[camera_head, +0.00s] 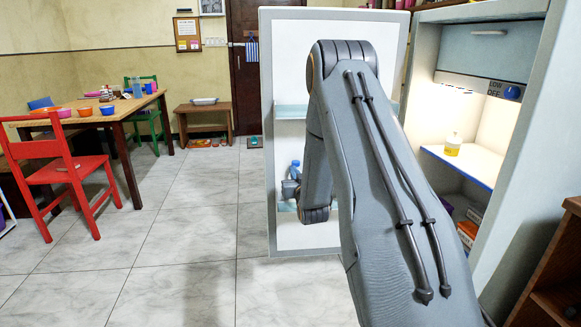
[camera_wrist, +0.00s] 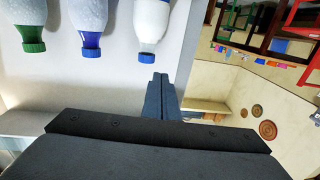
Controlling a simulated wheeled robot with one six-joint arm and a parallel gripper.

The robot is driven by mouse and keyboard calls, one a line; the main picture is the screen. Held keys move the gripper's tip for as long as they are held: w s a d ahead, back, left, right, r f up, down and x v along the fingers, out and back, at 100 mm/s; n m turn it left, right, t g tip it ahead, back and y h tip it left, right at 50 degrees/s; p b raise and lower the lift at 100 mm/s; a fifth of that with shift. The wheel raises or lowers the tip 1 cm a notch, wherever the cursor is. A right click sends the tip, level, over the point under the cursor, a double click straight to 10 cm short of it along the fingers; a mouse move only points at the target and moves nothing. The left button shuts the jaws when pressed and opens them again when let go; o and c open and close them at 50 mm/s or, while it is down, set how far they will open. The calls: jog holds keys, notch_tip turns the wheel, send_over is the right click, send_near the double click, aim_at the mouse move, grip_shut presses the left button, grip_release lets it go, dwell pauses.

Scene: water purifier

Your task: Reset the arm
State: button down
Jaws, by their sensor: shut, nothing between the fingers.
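My arm reaches toward the open door (camera_head: 330,25) of a fridge and covers part of it. My gripper shows in the wrist view (camera_wrist: 160,78), with its fingers together and nothing held between them. In the head view it is mostly hidden by my arm near the lower door shelf. The wrist view is upside down. The fingers are close to the whitish bottle; contact is unclear.
The lit fridge (camera_head: 480,100) is open at the right, with a yellow jar (camera_head: 453,144) on its shelf. A wooden unit (camera_head: 555,270) stands at the lower right. A red chair (camera_head: 60,180) and a table (camera_head: 90,115) stand left. The tiled floor between is clear.

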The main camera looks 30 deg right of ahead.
jog(key=a+v, duration=0.1)
jog(key=v, duration=0.7)
jog(key=shift+w, duration=0.2)
jog(key=a+r+n+g+y, duration=0.1)
jog(key=a+r+g+y, duration=0.2)
jog(key=a, duration=0.7)
jog(key=s+a+n+g+y, duration=0.2)
jog(key=s+a+g, duration=0.4)
jog(key=s+a, duration=0.45)
jog(key=s+a+r+n+g, duration=0.1)
jog(key=s+a+r+g, duration=0.1)
jog(key=s+a, duration=0.45)
jog(key=s+a+r+n+g, duration=0.1)
jog(key=s+a+g, duration=0.2)
jog(key=s, duration=0.6)
jog(key=s+a+r+g+p, duration=0.2)
jog(key=s+r+g, duration=0.1)
jog(key=s, duration=1.2)
jog(key=d+r+m+p, duration=0.2)
jog(key=d+r+p, duration=0.6)
jog(key=p, duration=0.7)
jog(key=shift+w+d, duration=0.25)
jog(key=shift+d, duration=0.15)
jog(key=shift+a+r, duration=0.1)
jog(key=shift+a, duration=0.05)
